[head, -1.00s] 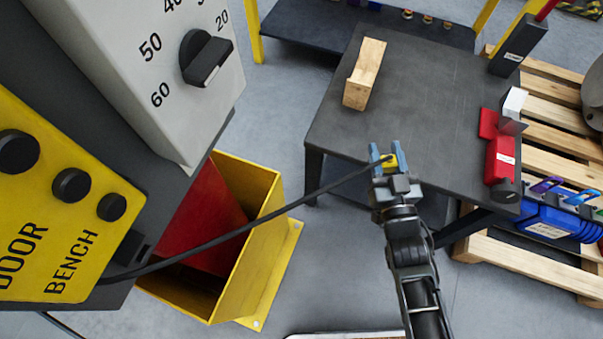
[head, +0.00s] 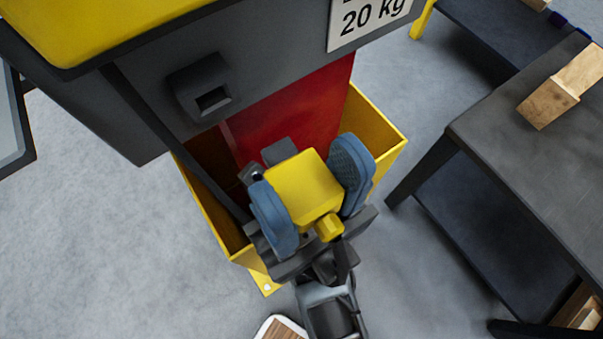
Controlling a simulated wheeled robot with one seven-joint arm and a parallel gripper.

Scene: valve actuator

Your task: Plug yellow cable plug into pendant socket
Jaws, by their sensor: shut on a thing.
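My gripper (head: 312,192) is in the lower middle of the head view, its blue finger pads shut on the yellow cable plug (head: 306,188). The plug's small yellow nub points down toward my wrist, and a dark end shows at its far side. The black cable (head: 165,135) hangs from the upper left and runs down behind my gripper. A dark socket housing (head: 203,88) with a square opening is on the grey cabinet face, up and left of the plug. The plug is apart from it. I cannot tell if this is the pendant socket.
A yellow open bin (head: 382,140) with a red panel (head: 290,115) stands below the cabinet, behind my gripper. A dark table (head: 520,160) with a wooden block (head: 548,103) is at the right. A label reading 20 kg (head: 365,18) is on the cabinet. Grey floor is clear at lower left.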

